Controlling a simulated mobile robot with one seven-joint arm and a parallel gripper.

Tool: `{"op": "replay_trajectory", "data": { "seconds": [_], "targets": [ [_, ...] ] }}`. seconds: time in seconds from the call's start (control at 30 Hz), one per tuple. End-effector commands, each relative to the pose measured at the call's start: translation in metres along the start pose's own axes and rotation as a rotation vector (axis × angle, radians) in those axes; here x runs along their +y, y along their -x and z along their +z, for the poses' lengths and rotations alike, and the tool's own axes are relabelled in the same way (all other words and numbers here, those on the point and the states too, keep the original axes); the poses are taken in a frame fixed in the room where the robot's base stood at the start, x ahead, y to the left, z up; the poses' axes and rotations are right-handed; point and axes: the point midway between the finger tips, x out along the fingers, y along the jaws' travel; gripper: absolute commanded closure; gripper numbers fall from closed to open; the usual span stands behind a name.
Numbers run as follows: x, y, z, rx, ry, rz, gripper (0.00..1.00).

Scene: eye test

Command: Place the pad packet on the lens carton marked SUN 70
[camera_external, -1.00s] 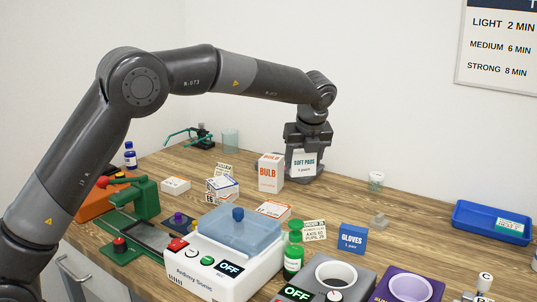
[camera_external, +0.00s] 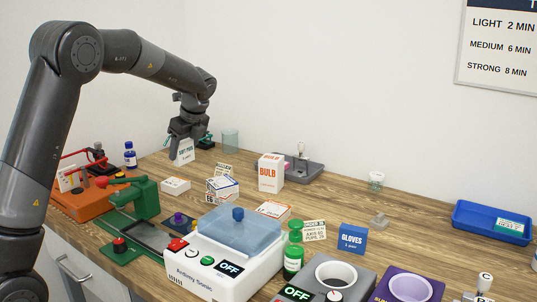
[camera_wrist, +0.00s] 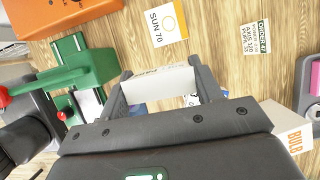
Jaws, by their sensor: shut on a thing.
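The white pad packet (camera_external: 184,153) is upright in my gripper (camera_external: 187,143), held above the back left of the table. In the wrist view the packet (camera_wrist: 160,84) is a white edge between my gripper's two fingers (camera_wrist: 160,92). The lens carton marked SUN 70 (camera_wrist: 166,24) lies flat on the wood ahead of the packet, apart from it. It appears to be the low white carton (camera_external: 175,185) below and in front of my gripper in the external view, where its print is too small to read.
Near the low carton stand a green press (camera_external: 146,198), an orange device (camera_external: 85,203), a blue-and-white carton (camera_external: 222,189) and a BULB box (camera_external: 271,173). A white machine (camera_external: 220,262) stands in front.

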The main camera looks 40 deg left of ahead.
Motion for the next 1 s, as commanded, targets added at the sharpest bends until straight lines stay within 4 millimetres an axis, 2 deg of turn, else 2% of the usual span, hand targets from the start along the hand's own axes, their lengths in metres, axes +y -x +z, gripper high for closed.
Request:
{"op": "replay_trajectory", "data": {
  "seconds": [0.03, 0.2, 0.4, 0.57, 0.8, 1.0],
  "targets": [
    [-0.002, -0.013, 0.009, 0.0, 0.004, 0.003, 0.62],
    [-0.01, -0.046, 0.033, 0.001, 0.002, 0.002, 0.62],
    [-0.016, -0.067, 0.048, 0.0, 0.0, -0.001, 0.62],
    [-0.017, -0.076, 0.046, 0.0, -0.003, 0.0, 0.62],
    [-0.017, -0.105, 0.034, 0.001, -0.003, 0.0, 0.62],
    [-0.017, -0.105, 0.034, 0.001, -0.002, -0.002, 0.62]
  ]
}}
